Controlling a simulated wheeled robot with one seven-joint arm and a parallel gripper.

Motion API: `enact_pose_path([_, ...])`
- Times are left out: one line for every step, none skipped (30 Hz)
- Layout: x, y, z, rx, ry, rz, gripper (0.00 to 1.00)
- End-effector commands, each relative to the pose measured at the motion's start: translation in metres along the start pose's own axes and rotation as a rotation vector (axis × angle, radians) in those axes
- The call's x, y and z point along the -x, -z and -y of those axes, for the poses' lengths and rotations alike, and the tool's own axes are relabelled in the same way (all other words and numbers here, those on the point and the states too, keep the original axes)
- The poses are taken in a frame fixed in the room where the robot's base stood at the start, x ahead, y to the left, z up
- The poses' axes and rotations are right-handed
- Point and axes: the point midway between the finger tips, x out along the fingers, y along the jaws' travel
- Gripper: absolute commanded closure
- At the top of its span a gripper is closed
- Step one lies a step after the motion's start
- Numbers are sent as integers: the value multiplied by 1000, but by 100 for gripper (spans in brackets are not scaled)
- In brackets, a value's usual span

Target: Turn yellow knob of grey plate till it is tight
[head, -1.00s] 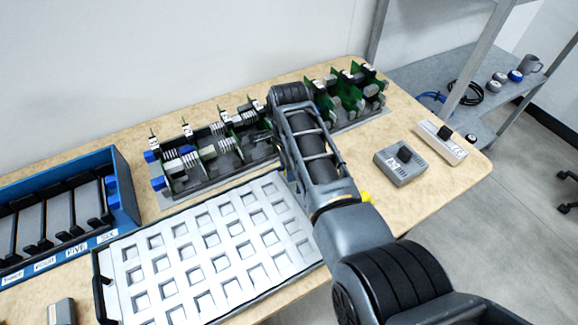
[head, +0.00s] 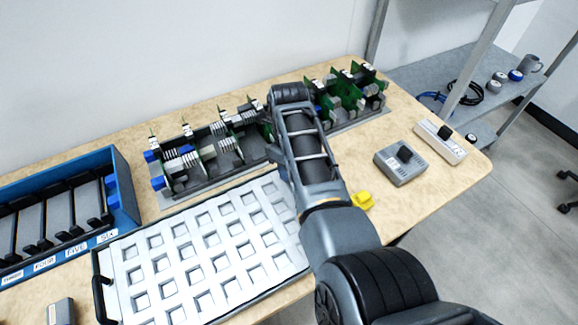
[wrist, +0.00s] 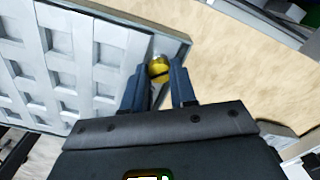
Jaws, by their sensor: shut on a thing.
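The grey plate (head: 186,243) is a pale tray-like plate with rows of square pockets, lying flat on the table. In the wrist view the plate (wrist: 120,22) fills the left, and its corner reaches the top centre. The yellow knob (wrist: 158,66) is a small round knob near that corner. My gripper (wrist: 160,76) has its two dark blue fingers on either side of the knob and is shut on it. In the head view my arm hides the gripper and the knob.
A row of circuit boards (head: 215,146) stands behind the plate. A blue rack (head: 126,190) is at the left. A grey box (head: 400,166) and a pale strip (head: 441,143) lie at the right. A yellow piece (head: 362,201) shows beside my arm; I cannot tell what it belongs to.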

Motion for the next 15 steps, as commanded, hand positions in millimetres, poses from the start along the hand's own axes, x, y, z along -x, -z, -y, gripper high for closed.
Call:
enact_pose_path([6, -3, 3, -44, 7, 9, 100])
enact_pose_path([6, -3, 3, -72, 7, 10, 100])
enact_pose_path([6, -3, 3, -111, 6, 10, 100])
enact_pose_path([6, -3, 3, -139, 6, 10, 100])
enact_pose_path([6, -4, 3, -167, 6, 10, 100])
enact_pose_path([6, -3, 3, -205, 6, 10, 100])
enact_pose_path([6, -4, 3, -233, 6, 10, 100])
enact_pose_path([6, -4, 2, -262, 6, 10, 100])
enact_pose_path([6, -4, 2, -298, 6, 11, 100])
enact_pose_path([6, -4, 2, -327, 5, 11, 100])
enact_pose_path([6, -4, 2, -355, 5, 11, 100])
enact_pose_path([6, -4, 2, -390, 5, 11, 100])
enact_pose_path([6, -4, 3, -415, 6, 11, 100])
enact_pose_path([6, -4, 3, -440, 6, 11, 100])
enact_pose_path([6, -4, 2, -473, 5, 12, 100])
